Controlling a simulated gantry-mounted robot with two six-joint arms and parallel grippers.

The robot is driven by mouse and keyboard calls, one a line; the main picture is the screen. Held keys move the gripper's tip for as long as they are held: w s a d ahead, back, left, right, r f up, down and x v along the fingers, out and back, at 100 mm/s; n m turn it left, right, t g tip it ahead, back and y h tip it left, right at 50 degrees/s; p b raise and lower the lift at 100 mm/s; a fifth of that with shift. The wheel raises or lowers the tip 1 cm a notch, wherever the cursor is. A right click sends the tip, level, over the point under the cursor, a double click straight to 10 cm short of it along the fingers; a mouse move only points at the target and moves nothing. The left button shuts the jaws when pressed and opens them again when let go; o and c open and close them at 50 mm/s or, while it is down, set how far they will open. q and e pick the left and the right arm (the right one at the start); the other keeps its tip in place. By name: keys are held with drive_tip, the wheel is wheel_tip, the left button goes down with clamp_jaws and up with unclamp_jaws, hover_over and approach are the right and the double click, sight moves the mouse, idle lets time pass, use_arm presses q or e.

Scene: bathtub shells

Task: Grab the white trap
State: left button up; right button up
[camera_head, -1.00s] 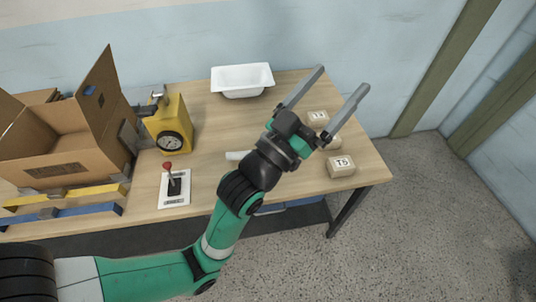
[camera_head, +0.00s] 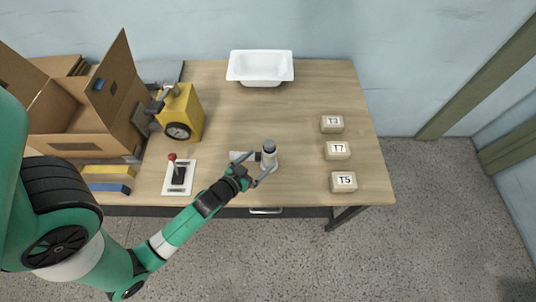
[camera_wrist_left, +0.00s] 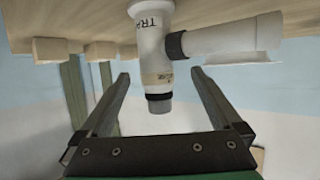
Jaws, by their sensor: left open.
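The white trap (camera_head: 269,156) stands upright near the front middle of the table, with a dark ring near its top and a side pipe running left. In the left wrist view the trap (camera_wrist_left: 154,45) shows large, with black bands and the letters "TRA"; its upper part is cut off by the frame edge. My left gripper (camera_head: 261,163) is open at the trap. In the left wrist view the fingers of my left gripper (camera_wrist_left: 162,78) are spread on either side of the trap's end, apart from it. My right gripper is not in view.
A white tub (camera_head: 260,68) sits at the back of the table (camera_head: 300,110). Blocks T3 (camera_head: 332,124), T7 (camera_head: 337,151) and T5 (camera_head: 343,182) line the right side. A yellow gauge box (camera_head: 181,113), lever plate (camera_head: 179,177) and cardboard box (camera_head: 65,125) are left.

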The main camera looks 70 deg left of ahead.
sight(264, 157)
use_arm(q)
drive_tip(key=x, duration=0.3)
drive_tip(key=shift+w+a+f, duration=0.1)
drive_tip(key=shift+w+a, duration=0.05)
drive_tip(key=shift+w, duration=0.2)
drive_tip(key=shift+w+r+b+x, duration=0.15)
drive_tip(key=shift+b+x, duration=0.2)
drive_tip(key=shift+x, duration=1)
drive_tip(key=shift+w+r+b+x, duration=0.15)
drive_tip(key=shift+b+x, duration=0.2)
drive_tip(key=shift+x, duration=1)
drive_tip(key=shift+s, duration=0.15)
clamp_jaws()
